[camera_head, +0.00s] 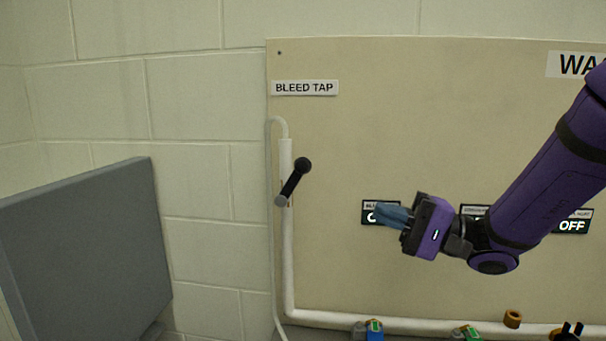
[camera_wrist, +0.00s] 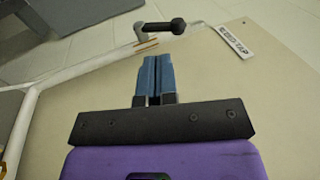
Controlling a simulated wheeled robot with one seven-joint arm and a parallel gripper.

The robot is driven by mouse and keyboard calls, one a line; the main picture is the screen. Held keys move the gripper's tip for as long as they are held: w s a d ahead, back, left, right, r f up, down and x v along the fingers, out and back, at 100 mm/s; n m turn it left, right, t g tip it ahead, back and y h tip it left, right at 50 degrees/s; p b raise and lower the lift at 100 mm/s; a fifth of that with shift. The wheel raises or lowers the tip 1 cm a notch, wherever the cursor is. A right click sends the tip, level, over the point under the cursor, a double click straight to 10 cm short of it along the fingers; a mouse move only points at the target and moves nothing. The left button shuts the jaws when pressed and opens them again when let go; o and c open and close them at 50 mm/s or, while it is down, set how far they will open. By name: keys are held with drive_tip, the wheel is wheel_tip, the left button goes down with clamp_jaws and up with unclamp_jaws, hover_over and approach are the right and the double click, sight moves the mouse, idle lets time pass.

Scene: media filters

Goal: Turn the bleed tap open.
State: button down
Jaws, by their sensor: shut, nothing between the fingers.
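The bleed tap's lever (camera_head: 293,182) is dark with a black round knob at its upper right end and a grey pivot at its lower left. It sits on the white vertical pipe (camera_head: 287,240) under the "BLEED TAP" label (camera_head: 305,88). The lever (camera_wrist: 165,26) also shows beyond my fingertips in the wrist view. My gripper (camera_head: 380,215) has blue fingers, is shut and empty, and is to the right of the lever, apart from it. In the wrist view my gripper's fingers (camera_wrist: 156,60) lie side by side, pointing toward the lever.
A beige panel (camera_head: 400,120) backs the pipe. Small dark display signs, one reading "OFF" (camera_head: 572,227), are behind my arm. Coloured fittings (camera_head: 374,328) line the lower pipe. A grey panel (camera_head: 90,250) stands at the left. The space between my gripper and the lever looks clear.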

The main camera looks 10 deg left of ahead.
drive_tip(key=w+d+m+t, duration=0.1)
drive_tip(key=d+m+t, duration=0.1)
drive_tip(key=t, duration=0.1)
approach(299, 161)
drive_tip(key=shift+y, duration=0.4)
drive_tip(key=a, duration=0.1)
drive_tip(key=w+a, duration=0.1)
drive_tip(key=a, duration=0.3)
drive_tip(key=shift+w+a, duration=0.2)
drive_tip(key=shift+w, duration=0.2)
drive_tip(key=shift+r, duration=0.15)
drive_tip(key=shift+a+r+n+h, duration=0.35)
drive_tip(key=shift+r+h, duration=0.15)
drive_tip(key=shift+h, duration=0.2)
drive_tip(key=shift+s+a+r+n+g+h, duration=0.1)
drive_tip(key=shift+a+r+n+g+h, duration=0.3)
drive_tip(key=shift+h, duration=0.6)
drive_tip(key=shift+a+r+h, duration=0.5)
drive_tip(key=shift+a+h, duration=0.4)
drive_tip(key=shift+a+r, duration=0.1)
drive_tip(key=shift+a, duration=0.25)
drive_tip(key=shift+s+a, duration=0.1)
